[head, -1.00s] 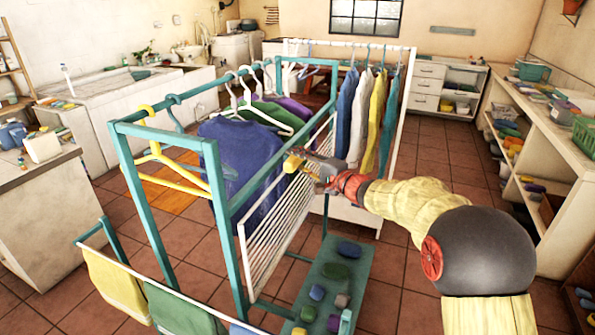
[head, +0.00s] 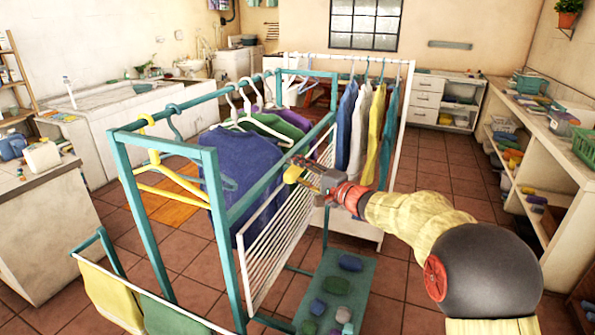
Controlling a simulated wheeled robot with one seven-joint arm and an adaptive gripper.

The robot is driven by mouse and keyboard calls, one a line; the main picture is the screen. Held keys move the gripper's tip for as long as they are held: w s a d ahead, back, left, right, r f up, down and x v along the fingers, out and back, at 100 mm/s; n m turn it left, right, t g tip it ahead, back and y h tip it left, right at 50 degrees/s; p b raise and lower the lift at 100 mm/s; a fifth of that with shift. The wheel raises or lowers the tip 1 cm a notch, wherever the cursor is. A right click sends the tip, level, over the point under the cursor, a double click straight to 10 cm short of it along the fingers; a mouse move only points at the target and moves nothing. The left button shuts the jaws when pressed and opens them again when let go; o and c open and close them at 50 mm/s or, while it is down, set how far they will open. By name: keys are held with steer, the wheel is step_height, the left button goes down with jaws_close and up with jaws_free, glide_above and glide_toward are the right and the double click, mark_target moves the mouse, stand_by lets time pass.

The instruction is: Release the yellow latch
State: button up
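The yellow latch (head: 292,174) is a small rounded piece at the upper edge of the white slatted rack panel (head: 285,222), on the near right side of the turquoise drying frame (head: 208,162). My gripper (head: 300,172) reaches in from the right at the latch. Its fingers look spread, one above and one below on the latch's right side. Whether they touch it is too small to tell. The slatted panel hangs steeply down along the frame's side.
A blue sweater (head: 240,170) and several hangers hang inside the frame. More clothes (head: 368,125) hang on a white rack behind my gripper. A turquoise shelf (head: 345,285) with stones lies low below. Tiled floor (head: 440,190) is free to the right, before a shelf unit (head: 540,150).

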steer(key=shift+o, duration=0.4)
steer(key=shift+r+p, duration=0.2)
steer(key=shift+p, duration=0.35)
steer(key=m+p, duration=0.1)
steer(key=p, duration=0.3)
steer(key=shift+r, duration=0.1)
